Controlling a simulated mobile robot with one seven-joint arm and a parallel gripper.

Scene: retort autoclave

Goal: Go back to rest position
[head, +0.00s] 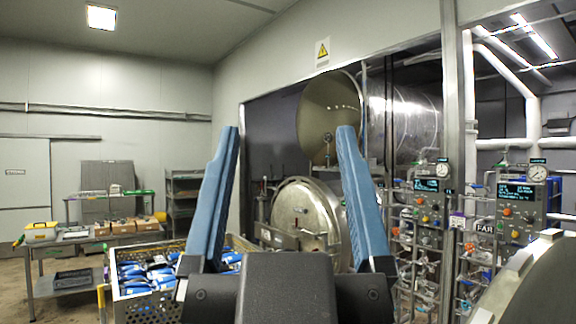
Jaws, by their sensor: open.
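My gripper (288,140) shows at the bottom middle of the head view, pointing up and away. Its two blue fingers are spread wide apart. Nothing is between them; only the background shows through the gap. The gripper hides part of the basket and of the autoclave front behind it.
A perforated metal basket (150,311) with blue packs stands at the lower left. The autoclave's round closed door (300,212) is behind my gripper, with an open round door (330,105) above. Control panels (518,196) stand right. A side table (68,282) stands far left.

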